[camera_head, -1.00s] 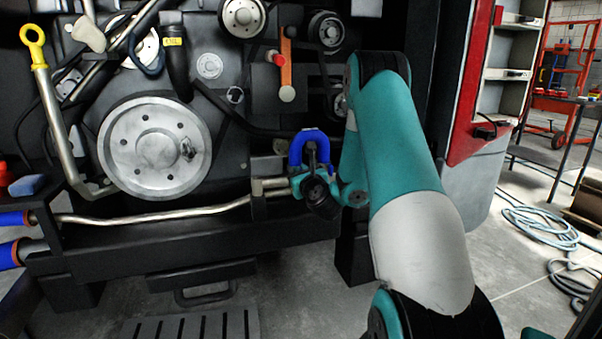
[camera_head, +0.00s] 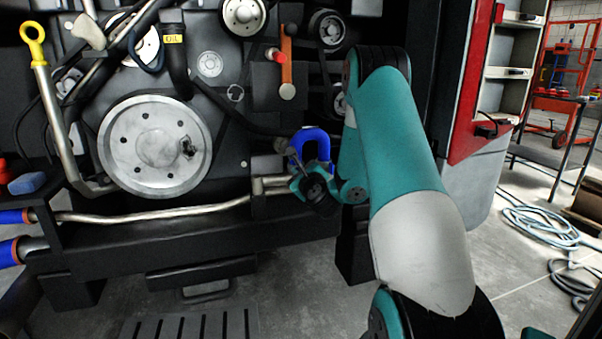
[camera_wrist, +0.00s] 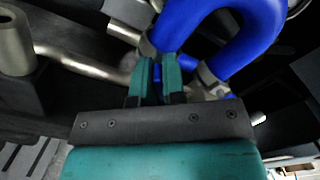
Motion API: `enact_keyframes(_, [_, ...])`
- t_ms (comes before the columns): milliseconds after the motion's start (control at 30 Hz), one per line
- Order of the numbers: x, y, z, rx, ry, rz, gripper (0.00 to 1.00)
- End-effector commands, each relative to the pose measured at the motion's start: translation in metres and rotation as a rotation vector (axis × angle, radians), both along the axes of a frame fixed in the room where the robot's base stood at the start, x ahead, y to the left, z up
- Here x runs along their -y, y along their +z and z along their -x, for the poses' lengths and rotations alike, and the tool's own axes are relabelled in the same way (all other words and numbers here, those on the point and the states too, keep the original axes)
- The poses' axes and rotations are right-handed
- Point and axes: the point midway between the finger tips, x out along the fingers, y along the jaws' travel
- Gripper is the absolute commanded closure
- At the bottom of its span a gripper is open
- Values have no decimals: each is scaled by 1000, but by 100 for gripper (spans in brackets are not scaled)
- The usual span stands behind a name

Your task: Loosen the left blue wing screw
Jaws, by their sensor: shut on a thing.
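A blue arched hose (camera_head: 316,136) shows behind my gripper in the head view. In the wrist view the hose (camera_wrist: 255,35) fills the upper right, with a metal clamp collar at each lower end. My gripper (camera_wrist: 158,62) has its two teal fingers close together at the left end of the hose, by the left collar. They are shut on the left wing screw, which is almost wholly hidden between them. In the head view my gripper (camera_head: 305,180) is small and dark, and its fingertips are hard to make out.
A metal pipe (camera_head: 150,214) runs along the black frame to the left of my gripper. A large round pulley (camera_head: 155,145) is further left. An orange lever (camera_head: 286,65) hangs above the hose. Open floor lies in front of the frame.

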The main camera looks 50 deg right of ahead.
Motion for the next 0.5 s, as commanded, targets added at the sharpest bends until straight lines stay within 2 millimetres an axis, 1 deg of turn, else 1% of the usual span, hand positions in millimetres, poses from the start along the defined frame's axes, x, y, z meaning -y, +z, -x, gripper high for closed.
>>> enact_keyframes(500, [-1,-2,-1,-255,0,421,100])
